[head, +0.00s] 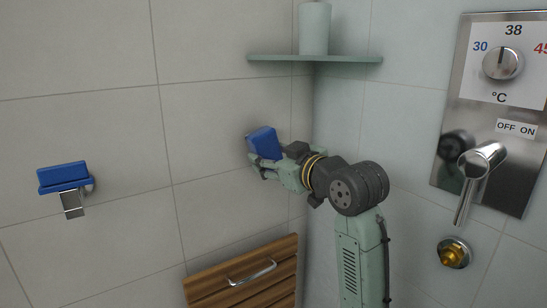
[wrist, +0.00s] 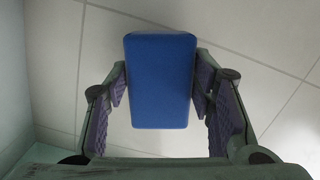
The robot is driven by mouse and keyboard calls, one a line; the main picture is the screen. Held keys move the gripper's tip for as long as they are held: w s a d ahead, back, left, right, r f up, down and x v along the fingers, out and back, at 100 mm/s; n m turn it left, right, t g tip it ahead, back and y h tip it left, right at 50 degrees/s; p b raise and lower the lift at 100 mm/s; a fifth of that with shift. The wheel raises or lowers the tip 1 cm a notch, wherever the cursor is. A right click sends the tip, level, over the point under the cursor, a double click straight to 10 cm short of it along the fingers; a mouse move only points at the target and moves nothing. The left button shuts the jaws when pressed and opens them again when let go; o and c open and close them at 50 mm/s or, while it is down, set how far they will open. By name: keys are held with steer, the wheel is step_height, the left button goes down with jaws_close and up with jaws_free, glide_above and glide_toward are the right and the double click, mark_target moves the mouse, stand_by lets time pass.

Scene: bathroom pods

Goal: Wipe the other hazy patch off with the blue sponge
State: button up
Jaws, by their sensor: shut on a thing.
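My gripper (head: 266,158) is shut on a blue sponge (head: 265,142) beside the grey tiled wall near the corner. In the wrist view the sponge (wrist: 160,82) sits upright between the two purple-padded fingers, with pale tiles behind it. I cannot tell whether the sponge touches the wall. I cannot make out a hazy patch in either view; part of the wall is hidden behind the sponge and my gripper.
Another blue block (head: 63,176) sits on a metal wall holder at left. A green shelf (head: 275,58) with a pale cylinder (head: 315,28) is above my gripper. A wooden slatted panel (head: 245,277) is below. A steel shower panel (head: 475,180) is at right.

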steer(key=shift+x, duration=0.95)
stand_by(0.5)
steer(key=shift+r, duration=0.1)
steer(key=shift+w+d+p, duration=0.35)
steer(key=shift+w+d, duration=0.15)
steer(key=shift+d, duration=0.3)
steer(key=shift+w+d+p, duration=0.3)
steer(key=shift+w+d, duration=0.15)
steer(key=shift+d, duration=0.3)
steer(key=shift+w+d+p, duration=0.25)
steer(key=shift+w+d, duration=0.3)
steer(key=shift+d, duration=0.2)
steer(key=shift+w+d+p, duration=0.25)
steer(key=shift+w+d, duration=0.3)
steer(key=shift+d, duration=0.2)
steer(key=shift+s+a+b, duration=0.1)
steer(key=shift+s+a, duration=0.6)
steer(key=shift+a, duration=0.4)
steer(key=shift+s+a+b, duration=0.15)
steer(key=shift+s+a, duration=0.5)
steer(key=shift+a, duration=0.45)
steer(key=shift+s+a+b, duration=0.1)
steer(key=shift+s+a, duration=0.6)
steer(key=shift+a, duration=0.4)
steer(key=shift+d+f+v, duration=0.1)
steer(key=shift+f+v, duration=0.1)
steer(key=shift+v, duration=1.35)
steer(key=shift+d+f+v, duration=0.15)
steer(key=shift+f+v, duration=0.05)
steer(key=shift+v, duration=1.3)
